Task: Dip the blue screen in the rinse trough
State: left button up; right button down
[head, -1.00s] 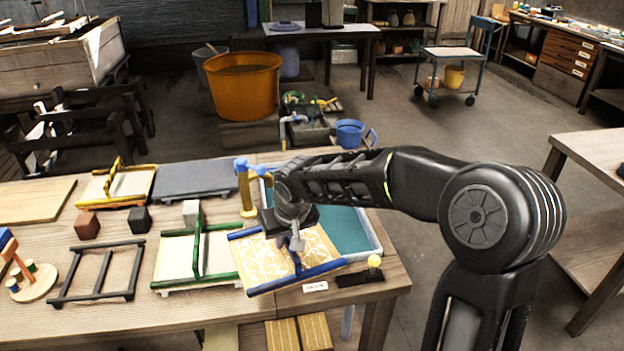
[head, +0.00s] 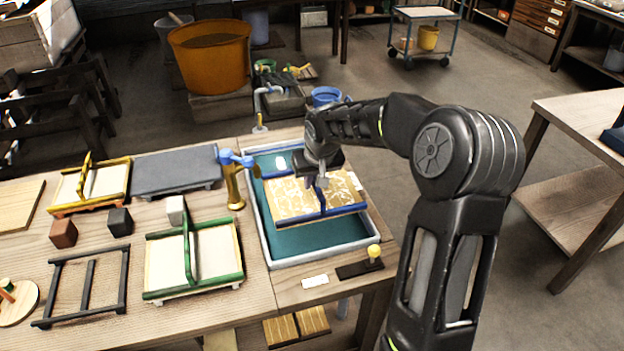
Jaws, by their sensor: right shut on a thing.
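The blue screen (head: 290,198), with blue rails and a pale patterned mesh, is over the rinse trough (head: 328,252). The trough has a pale rim and teal water, which shows in front of and behind the screen. My right gripper (head: 321,183) is shut on the blue bar across the screen, holding it from above. The screen lies roughly flat, its right end close to the trough's right rim. I cannot tell whether its underside touches the water. My arm hides part of its far edge. My left gripper is not in view.
A brass tap with blue handles (head: 233,180) stands at the trough's left side. A green screen (head: 192,255) lies left of the trough, a black frame (head: 85,285) further left. A yellow-knobbed black block (head: 362,266) and white label (head: 315,281) are in front.

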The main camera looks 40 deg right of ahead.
jog(key=shift+f+b, duration=5.8)
jog(key=shift+f, duration=1.7)
jog(key=shift+w+d+p, duration=0.2)
jog(key=shift+w+d, duration=0.05)
jog(key=shift+w, duration=0.45)
jog(key=shift+w+d+p, duration=0.2)
jog(key=shift+w+d, duration=0.05)
jog(key=shift+w, duration=0.45)
jog(key=shift+s, duration=0.1)
jog(key=shift+s+a+b, duration=0.25)
jog(key=shift+s+b, duration=0.05)
jog(key=shift+s, duration=0.4)
jog(key=shift+s+a+b, duration=0.25)
jog(key=shift+s+b, duration=0.05)
jog(key=shift+s, duration=0.35)
jog(key=shift+w, duration=0.15)
jog(key=shift+w+d+p, duration=0.2)
jog(key=shift+w+d, duration=0.05)
jog(key=shift+w, duration=0.4)
jog(key=shift+w+d+p, duration=0.2)
jog(key=shift+w+d, duration=0.05)
jog(key=shift+w, duration=0.4)
